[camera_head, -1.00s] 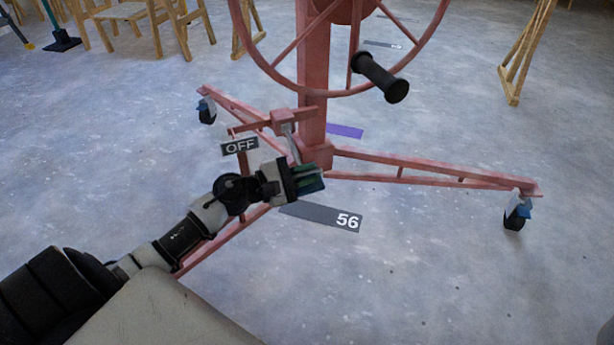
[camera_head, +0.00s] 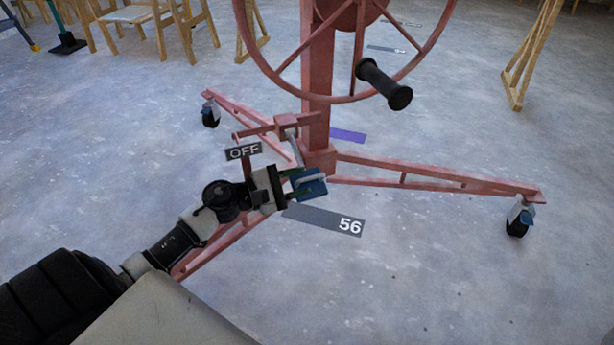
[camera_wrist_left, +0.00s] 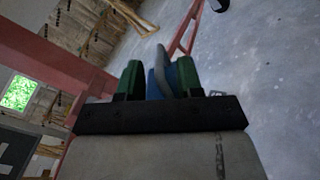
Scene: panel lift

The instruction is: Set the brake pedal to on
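The brake pedal is a blue pad (camera_head: 310,186) on a grey lever (camera_head: 293,148) at the foot of the red lift's post. A plate reading "OFF" (camera_head: 244,151) is beside it. My left gripper (camera_head: 297,187) is at the pedal, with its green fingers apart on either side of the lever and pad. In the left wrist view, the grey lever (camera_wrist_left: 163,70) and some blue pad show between the fingertips (camera_wrist_left: 159,75). Whether either finger touches the pedal, I cannot tell. My right gripper is out of view.
The red lift stands on splayed legs (camera_head: 430,175) with casters (camera_head: 519,216). Its wheel has a black handle (camera_head: 384,84) above. A grey floor marker reads "56" (camera_head: 325,219). Wooden chairs (camera_head: 150,20) are at the back left.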

